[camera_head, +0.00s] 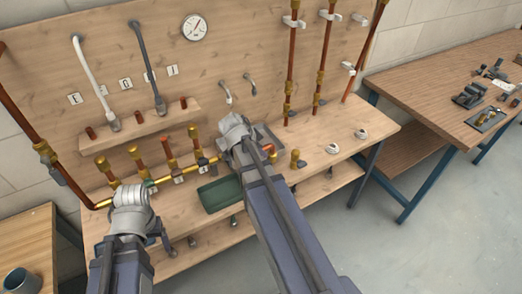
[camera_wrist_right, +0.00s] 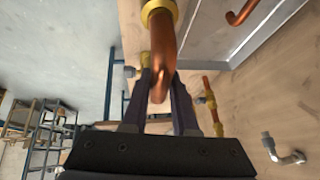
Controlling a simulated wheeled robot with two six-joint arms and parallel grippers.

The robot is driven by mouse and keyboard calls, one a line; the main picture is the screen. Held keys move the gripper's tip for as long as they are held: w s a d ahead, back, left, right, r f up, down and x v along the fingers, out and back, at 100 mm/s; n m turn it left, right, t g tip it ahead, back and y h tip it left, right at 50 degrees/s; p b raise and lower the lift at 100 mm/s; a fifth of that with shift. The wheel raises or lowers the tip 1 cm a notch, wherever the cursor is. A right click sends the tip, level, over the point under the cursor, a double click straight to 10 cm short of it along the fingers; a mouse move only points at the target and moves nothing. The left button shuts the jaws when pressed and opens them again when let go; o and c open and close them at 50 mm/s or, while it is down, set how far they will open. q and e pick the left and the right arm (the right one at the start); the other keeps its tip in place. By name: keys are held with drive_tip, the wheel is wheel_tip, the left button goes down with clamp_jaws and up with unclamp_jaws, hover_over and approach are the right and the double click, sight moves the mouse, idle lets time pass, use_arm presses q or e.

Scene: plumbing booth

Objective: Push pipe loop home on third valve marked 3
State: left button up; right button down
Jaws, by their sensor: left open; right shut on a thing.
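My right gripper (camera_wrist_right: 161,82) is shut on the copper pipe loop (camera_wrist_right: 160,50), whose bend runs between the two fingers in the right wrist view. A brass collar (camera_wrist_right: 158,10) sits at the top of that view, at the pipe's end. In the head view the right gripper (camera_head: 236,132) is over the right part of the bench, its fingers hidden by the wrist. A copper end (camera_head: 266,149) shows just right of it. My left gripper (camera_head: 131,203) is open beside the left end of the brass manifold (camera_head: 160,180). The tags under its valves are too small to read.
Several copper stubs with brass fittings (camera_head: 168,152) stand along the bench. A green tray (camera_head: 218,194) lies in front. Tall copper pipes (camera_head: 325,50), hoses (camera_head: 86,65) and a gauge (camera_head: 195,27) are on the backboard. Another table (camera_head: 440,85) stands right, with clear floor before it.

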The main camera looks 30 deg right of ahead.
drive_tip(key=shift+r+p, duration=2.2)
drive_tip(key=shift+r, duration=0.05)
